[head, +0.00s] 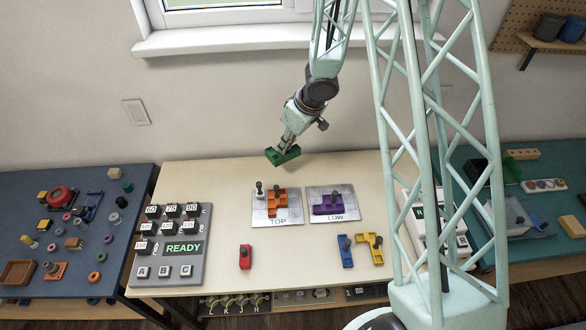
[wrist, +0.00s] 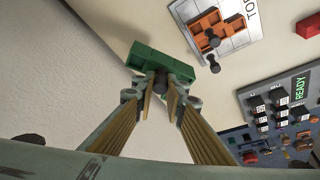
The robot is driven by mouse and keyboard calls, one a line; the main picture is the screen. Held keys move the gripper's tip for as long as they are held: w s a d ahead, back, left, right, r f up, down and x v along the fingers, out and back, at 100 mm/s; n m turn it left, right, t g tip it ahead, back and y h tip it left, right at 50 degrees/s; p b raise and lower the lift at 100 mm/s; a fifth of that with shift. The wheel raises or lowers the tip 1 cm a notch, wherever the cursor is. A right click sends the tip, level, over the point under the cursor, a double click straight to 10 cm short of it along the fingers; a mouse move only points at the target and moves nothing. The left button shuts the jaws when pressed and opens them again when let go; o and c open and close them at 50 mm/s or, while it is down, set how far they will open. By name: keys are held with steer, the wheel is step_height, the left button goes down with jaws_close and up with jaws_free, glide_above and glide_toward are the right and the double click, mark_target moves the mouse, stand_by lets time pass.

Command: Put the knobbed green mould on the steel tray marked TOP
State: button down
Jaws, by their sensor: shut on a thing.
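My gripper (head: 287,148) is shut on the green mould (head: 283,156) by its dark knob. It holds the mould in the air above the back of the cream table, behind the steel trays. The wrist view shows the green mould (wrist: 156,62) beyond the fingertips (wrist: 161,88), with the knob between them. The steel tray marked TOP (head: 258,213) lies ahead of the mould on the table. An orange mould (head: 279,204) with a dark knob lies on it, and a dark knobbed piece (head: 260,188) stands at its upper left.
The steel tray marked LOW (head: 349,214) holds a purple mould (head: 328,205). A red mould (head: 245,257), a blue mould (head: 346,255) and a yellow mould (head: 371,247) lie nearer the front. A grey panel reading READY (head: 184,249) stands at left.

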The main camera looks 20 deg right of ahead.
steer(key=n+p, duration=0.2)
steer(key=shift+s+a+n+g+y+p, duration=0.25)
steer(key=shift+s+n+g+y+p, duration=0.15)
steer(key=shift+s+a+f+n+p, duration=0.25)
steer(key=shift+s+n+p, duration=0.35)
steer(key=shift+n+p, duration=0.3)
steer(key=s+f+n+g+y+p, duration=0.1)
steer(key=s+n+g+p, duration=0.2)
steer(key=s+n+p, duration=0.4)
steer(key=s, duration=0.3)
steer(key=shift+f, duration=0.2)
steer(key=shift+f, duration=0.25)
step_height(320, 180, down, 8)
steer(key=b, duration=1.1)
steer(key=shift+f, duration=0.2)
steer(key=shift+f+b, duration=0.3)
steer(key=shift+f, duration=0.2)
stand_by(0.5)
